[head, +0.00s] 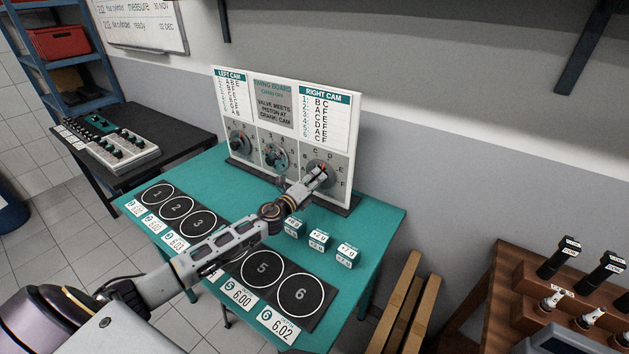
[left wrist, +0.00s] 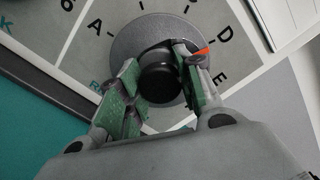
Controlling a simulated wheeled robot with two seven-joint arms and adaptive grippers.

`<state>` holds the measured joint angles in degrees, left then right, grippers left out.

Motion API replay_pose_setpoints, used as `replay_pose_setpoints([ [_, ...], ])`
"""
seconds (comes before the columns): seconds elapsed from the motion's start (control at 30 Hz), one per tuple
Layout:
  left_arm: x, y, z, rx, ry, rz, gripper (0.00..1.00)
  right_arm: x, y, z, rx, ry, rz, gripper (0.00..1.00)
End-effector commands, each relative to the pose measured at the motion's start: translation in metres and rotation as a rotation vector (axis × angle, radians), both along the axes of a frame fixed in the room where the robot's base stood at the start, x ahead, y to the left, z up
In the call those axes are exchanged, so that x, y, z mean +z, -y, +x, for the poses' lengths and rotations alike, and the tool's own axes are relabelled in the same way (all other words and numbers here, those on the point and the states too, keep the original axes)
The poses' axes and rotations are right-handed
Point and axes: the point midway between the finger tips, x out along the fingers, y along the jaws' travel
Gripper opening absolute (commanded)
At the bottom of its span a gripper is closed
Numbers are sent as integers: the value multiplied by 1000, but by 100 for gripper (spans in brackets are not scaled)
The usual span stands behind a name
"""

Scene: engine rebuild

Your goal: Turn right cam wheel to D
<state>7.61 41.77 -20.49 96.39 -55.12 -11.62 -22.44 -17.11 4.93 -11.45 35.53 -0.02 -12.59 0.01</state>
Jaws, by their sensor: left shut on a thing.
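The right cam wheel (head: 311,168) is a round grey dial low on the right of the white timing board (head: 354,125), under the RIGHT CAM list. The left wrist view shows its grey disc (left wrist: 127,43) with a black knob (left wrist: 160,78) in the middle. My left gripper (head: 318,176) is shut on this knob, with its green-padded fingers (left wrist: 158,88) on either side. An orange pointer (left wrist: 200,51) shows beside the right finger, between the letters D (left wrist: 226,33) and E (left wrist: 221,74), angled toward D. The fingers partly hide the disc. My right gripper is out of view.
Two more dials, left (head: 240,142) and middle (head: 275,157), sit beside the right one. The teal table (head: 375,222) holds small labelled blocks (head: 318,239) and numbered round pads (head: 300,295) below my arm. A wooden bench (head: 500,290) stands at right.

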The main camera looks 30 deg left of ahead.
Motion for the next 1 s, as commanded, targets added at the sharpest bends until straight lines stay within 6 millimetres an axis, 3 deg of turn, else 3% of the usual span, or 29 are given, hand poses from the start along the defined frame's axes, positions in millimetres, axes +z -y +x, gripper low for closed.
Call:
replay_pose_setpoints([
  [0.43, -2, 1, 0, -1, -1, 11, 11, 0, 2, 0, 0, -1, -2, 40],
  [0.47, -2, 1, -1, -1, -1, 11, 39, 0, 1, 0, 0, -1, -1, 40],
  [0.6, -1, 1, 0, -1, 0, 11, 57, 0, -5, 0, -3, 0, 5, 40],
  [0.83, -1, 0, 0, 0, 0, 11, 58, 0, -13, -1, -5, -1, 14, 40],
  [1.0, -1, 0, -1, -1, 1, 11, 58, 0, -2, -1, -1, -1, 2, 40],
])
